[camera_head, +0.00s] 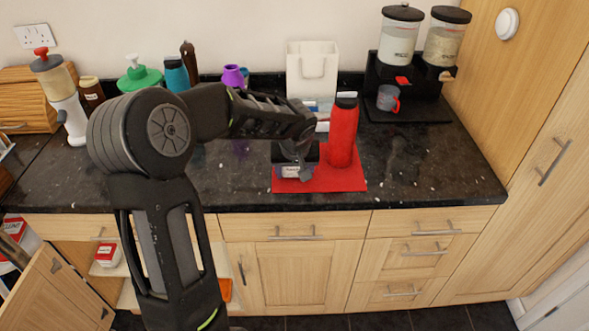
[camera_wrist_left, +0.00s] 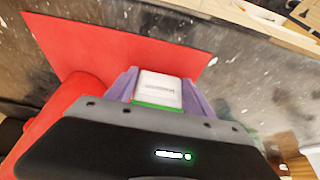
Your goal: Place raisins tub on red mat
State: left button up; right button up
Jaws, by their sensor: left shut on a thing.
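The raisins tub (camera_head: 292,171) has a pale label and is partly covered by my gripper. My left gripper (camera_head: 297,154) is shut on it from above. In the left wrist view the tub (camera_wrist_left: 158,87) shows a white lid with a green edge between the two purple-grey fingers. The red mat (camera_head: 318,184) lies on the dark counter near its front edge. The tub is over the left part of the mat; I cannot tell whether it touches the mat. My right gripper is not in view.
A tall red bottle (camera_head: 343,135) stands on the mat just right of the tub, close to my gripper. A white bag-shaped holder (camera_head: 312,70) stands behind. A black dispenser stand (camera_head: 425,104) with a cup is at the back right. The counter (camera_head: 440,165) right of the mat is clear.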

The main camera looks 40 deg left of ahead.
pick_arm(q)
jog(key=shift+f, duration=0.15)
jog(key=o, duration=1.4)
jog(key=shift+o, duration=0.2)
jog(key=shift+r, duration=0.45)
jog(key=b+v, duration=0.1)
jog(key=v, duration=1)
jog(key=shift+s+d+r, duration=0.15)
jog(key=shift+d+r, duration=0.05)
jog(key=shift+d, duration=0.05)
